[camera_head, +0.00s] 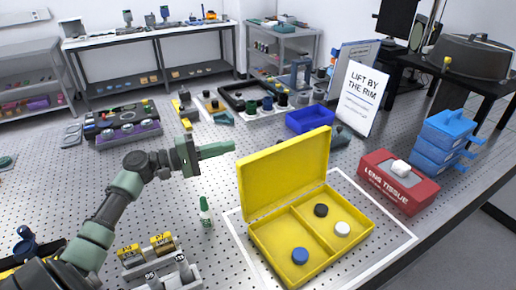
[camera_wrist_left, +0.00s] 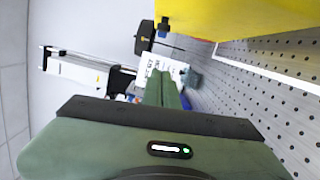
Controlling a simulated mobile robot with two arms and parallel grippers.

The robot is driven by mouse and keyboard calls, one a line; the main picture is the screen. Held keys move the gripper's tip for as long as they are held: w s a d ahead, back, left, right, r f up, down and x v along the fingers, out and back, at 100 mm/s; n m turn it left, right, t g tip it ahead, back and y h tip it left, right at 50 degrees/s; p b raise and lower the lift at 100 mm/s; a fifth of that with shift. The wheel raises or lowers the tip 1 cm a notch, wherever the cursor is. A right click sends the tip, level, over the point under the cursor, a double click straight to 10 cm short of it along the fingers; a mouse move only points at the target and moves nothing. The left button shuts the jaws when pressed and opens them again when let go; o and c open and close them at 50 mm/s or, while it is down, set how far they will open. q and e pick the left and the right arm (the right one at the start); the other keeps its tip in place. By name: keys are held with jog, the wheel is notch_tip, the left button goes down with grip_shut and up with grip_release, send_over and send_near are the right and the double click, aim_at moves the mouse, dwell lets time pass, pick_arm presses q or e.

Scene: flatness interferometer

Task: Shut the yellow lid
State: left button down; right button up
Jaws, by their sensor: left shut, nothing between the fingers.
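The yellow box lies on the perforated table inside a white outline, with its yellow lid (camera_head: 285,172) standing open, hinged at the back left edge. The box tray (camera_head: 272,240) has two compartments. A blue round piece (camera_head: 300,256) sits in the left one; a black piece (camera_head: 321,210) and a white piece (camera_head: 342,229) sit in the right one. My left gripper (camera_head: 232,147) is shut and empty, behind and left of the lid, apart from it in the head view. In the left wrist view the shut fingers (camera_wrist_left: 162,88) show, with yellow (camera_wrist_left: 250,15) at the upper right. My right gripper is not in view.
A green-capped bottle (camera_head: 205,212) stands left of the box. A red lens tissue box (camera_head: 398,181) stands to its right, with stacked blue cases (camera_head: 440,140) beyond. A blue bin (camera_head: 310,118) and a sign (camera_head: 358,97) stand behind the lid.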

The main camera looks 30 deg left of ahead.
pick_arm(q)
jog(key=w+d+p, duration=0.6)
jog(key=d+p, duration=0.1)
jog(key=d, duration=0.2)
jog(key=shift+d+r+p, duration=0.3)
jog(key=shift+d+p, duration=0.05)
jog(key=shift+w, duration=0.2)
